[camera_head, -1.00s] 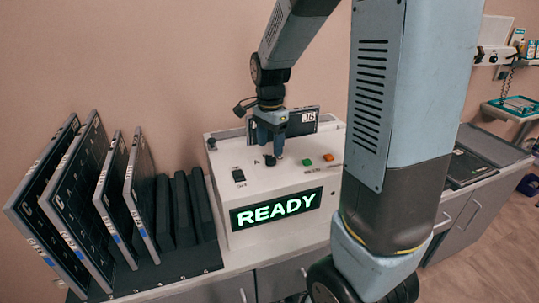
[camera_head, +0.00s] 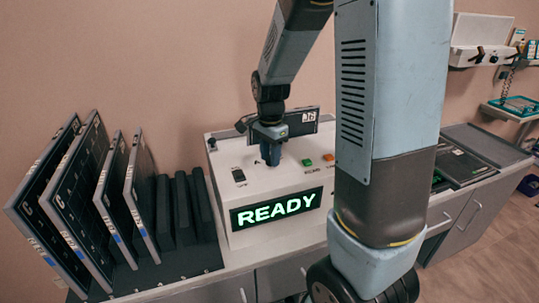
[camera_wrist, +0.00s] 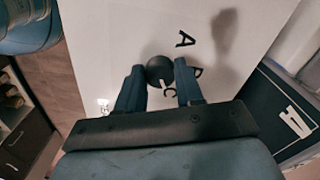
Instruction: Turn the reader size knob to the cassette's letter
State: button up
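The size knob (camera_wrist: 160,72) is round and black, on the white top of the reader (camera_head: 225,175). In the wrist view my gripper (camera_wrist: 160,73) has one finger on either side of the knob, very close to it; whether they press on it is unclear. The letter A is above the knob, B is partly hidden by the right finger, and C is just below. In the head view my gripper (camera_head: 270,155) hides the knob. A dark cassette (camera_head: 300,122) stands at the reader's back; a large white A shows on the dark panel (camera_wrist: 270,105) in the wrist view.
The reader's display (camera_head: 277,208) shows READY in green. A black switch (camera_head: 238,176), a green button (camera_head: 307,162) and an orange button (camera_head: 328,157) are near the knob. Several dark cassettes (camera_head: 75,200) stand in a rack at left. My arm covers part of the counter at right.

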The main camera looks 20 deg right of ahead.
jog(key=shift+a, duration=0.1)
jog(key=c, duration=0.5)
jog(key=shift+n, duration=0.4)
jog(key=n, duration=0.4)
jog(key=shift+n, duration=0.3)
jog(key=n, duration=0.6)
jog(key=shift+d+n, duration=0.2)
jog(key=shift+n, duration=0.1)
jog(key=n, duration=0.6)
jog(key=shift+d, duration=0.1)
jog(key=n, duration=0.5)
jog(key=shift+w+r+n, duration=0.1)
jog(key=shift+n, duration=0.3)
